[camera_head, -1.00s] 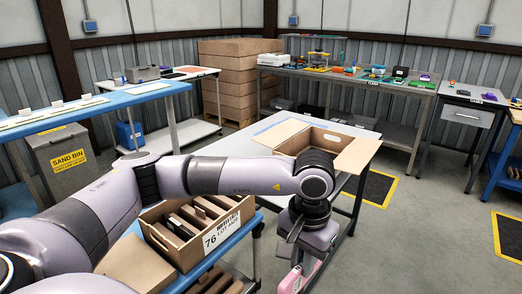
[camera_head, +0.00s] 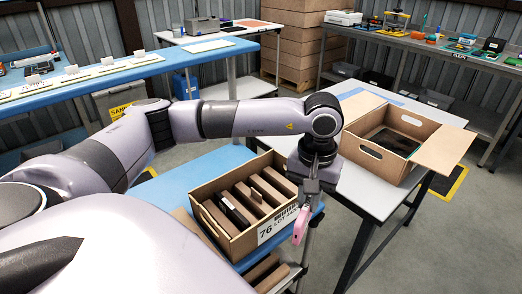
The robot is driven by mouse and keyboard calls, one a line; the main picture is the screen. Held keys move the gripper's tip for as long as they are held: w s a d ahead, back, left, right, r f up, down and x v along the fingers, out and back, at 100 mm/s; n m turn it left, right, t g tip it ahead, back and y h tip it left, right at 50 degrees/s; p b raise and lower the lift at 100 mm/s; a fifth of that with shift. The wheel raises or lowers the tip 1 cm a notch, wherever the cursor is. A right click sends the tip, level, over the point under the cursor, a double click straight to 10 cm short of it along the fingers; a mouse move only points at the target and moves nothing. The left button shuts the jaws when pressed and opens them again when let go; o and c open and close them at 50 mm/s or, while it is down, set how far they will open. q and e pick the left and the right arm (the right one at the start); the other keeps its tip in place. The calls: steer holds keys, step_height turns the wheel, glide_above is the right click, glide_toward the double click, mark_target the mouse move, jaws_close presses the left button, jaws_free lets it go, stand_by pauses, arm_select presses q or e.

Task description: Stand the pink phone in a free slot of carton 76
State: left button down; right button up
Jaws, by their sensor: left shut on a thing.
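Carton 76 (camera_head: 206,221) is a brown open box with a white "76" label, sitting tilted on a blue-topped bench. Brown dividers split it into slots. A dark, thin item stands in one left-hand slot; part of the right-hand end is hidden by my arm. My left gripper (camera_head: 307,200) points down just right of the carton's labelled front wall. It is shut on the pink phone (camera_head: 300,226), which hangs upright below the fingers, outside the carton. My right gripper does not show.
A second open carton (camera_head: 373,162) with dark items inside stands on a grey table (camera_head: 349,188) to the right, its flap folded out. More brown dividers show on a shelf below carton 76. Floor at the lower right is clear.

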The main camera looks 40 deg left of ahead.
arm_select(q)
steer(key=w+a+n, duration=0.1)
steer(key=a+n, duration=0.3)
steer(key=a, duration=0.1)
steer(key=w+a+n, duration=0.1)
steer(key=a+n, duration=0.1)
steer(key=shift+w+a+f, duration=0.15)
steer(key=shift+w+a, duration=0.15)
steer(key=shift+a, duration=0.05)
steer(key=w+a+n, duration=0.1)
steer(key=a+n, duration=0.6)
steer(key=a, duration=0.2)
steer(key=shift+w+d+f+b, duration=0.1)
steer(key=shift+d+f+b, duration=0.05)
steer(key=shift+f+b, duration=1.85)
steer(key=shift+w+d+f+b, duration=0.1)
steer(key=shift+f+b, duration=1.05)
steer(key=shift+f, duration=1.55)
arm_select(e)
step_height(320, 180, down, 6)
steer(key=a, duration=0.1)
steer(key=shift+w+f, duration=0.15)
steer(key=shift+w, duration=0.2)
arm_select(q)
steer(key=shift+f, duration=0.3)
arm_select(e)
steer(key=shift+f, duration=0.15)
